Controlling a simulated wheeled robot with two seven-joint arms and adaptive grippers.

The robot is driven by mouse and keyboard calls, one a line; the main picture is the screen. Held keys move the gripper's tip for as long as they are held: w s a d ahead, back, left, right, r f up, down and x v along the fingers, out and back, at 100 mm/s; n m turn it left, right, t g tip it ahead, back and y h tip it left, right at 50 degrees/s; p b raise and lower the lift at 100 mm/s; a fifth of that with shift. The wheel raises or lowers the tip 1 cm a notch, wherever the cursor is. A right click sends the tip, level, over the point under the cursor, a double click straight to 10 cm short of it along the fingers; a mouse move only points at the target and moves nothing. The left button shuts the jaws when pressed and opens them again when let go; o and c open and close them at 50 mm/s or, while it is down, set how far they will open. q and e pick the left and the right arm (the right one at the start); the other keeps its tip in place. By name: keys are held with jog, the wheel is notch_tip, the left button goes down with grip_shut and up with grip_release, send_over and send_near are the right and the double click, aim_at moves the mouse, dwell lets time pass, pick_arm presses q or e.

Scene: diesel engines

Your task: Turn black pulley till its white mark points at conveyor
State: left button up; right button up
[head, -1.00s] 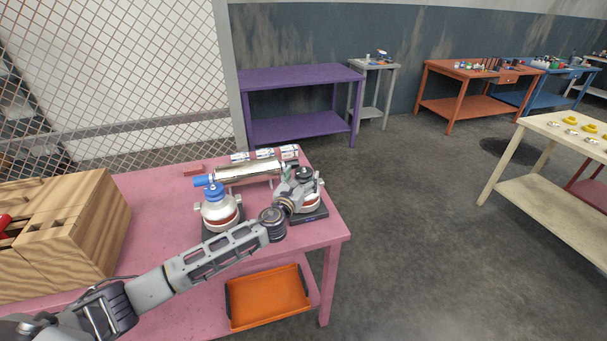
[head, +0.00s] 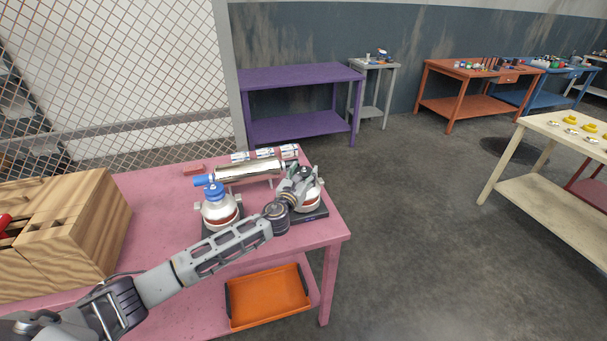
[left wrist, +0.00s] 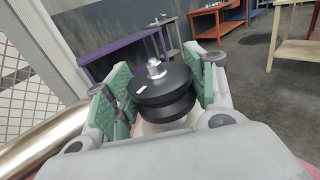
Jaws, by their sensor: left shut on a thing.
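The black pulley (left wrist: 161,89) has a grooved rim and a silver nut on top. It sits on a pale rounded housing (head: 312,196) at the right end of the pink table. A small white mark (left wrist: 141,91) shows near the edge of its top face, toward the lower left of the left wrist view. My left gripper (left wrist: 160,96) is shut around the pulley, with green pads on both sides. In the head view my left gripper (head: 298,186) covers much of the pulley. I cannot clearly identify the conveyor. My right gripper is not in view.
A similar pale housing with a blue top (head: 217,204) stands to the left on the pink table (head: 155,215). A shiny metal cylinder (head: 250,170) lies behind. A wooden block (head: 75,225) is at the left, and an orange tray (head: 268,297) is below.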

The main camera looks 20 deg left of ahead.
pick_arm(q)
jog(key=shift+c, duration=0.5)
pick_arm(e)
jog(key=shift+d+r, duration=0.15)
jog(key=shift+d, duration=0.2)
